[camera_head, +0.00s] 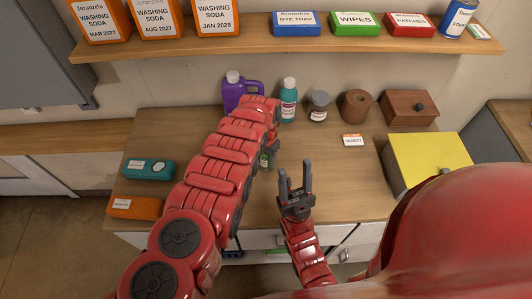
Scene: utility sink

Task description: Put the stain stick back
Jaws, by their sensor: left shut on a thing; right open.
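My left arm reaches across the counter (330,195), and its gripper (271,146) is mostly hidden behind the arm's own links. It is shut on a small greenish thing with a pale label (265,160). Only part of that thing shows, so I cannot tell whether it is the stain stick. A blue can (458,18) whose label seems to begin with "STAIN" stands at the right end of the wall shelf (290,48). A small white and green card (479,32) is beside it. My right gripper (294,178) is open, empty and pointing up near the counter's front.
Behind the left gripper stand a purple jug (235,93), teal bottle (288,103), grey-lidded jar (319,106), brown roll (355,105) and wooden box (409,109). Teal (148,169) and orange (134,207) boxes lie left.

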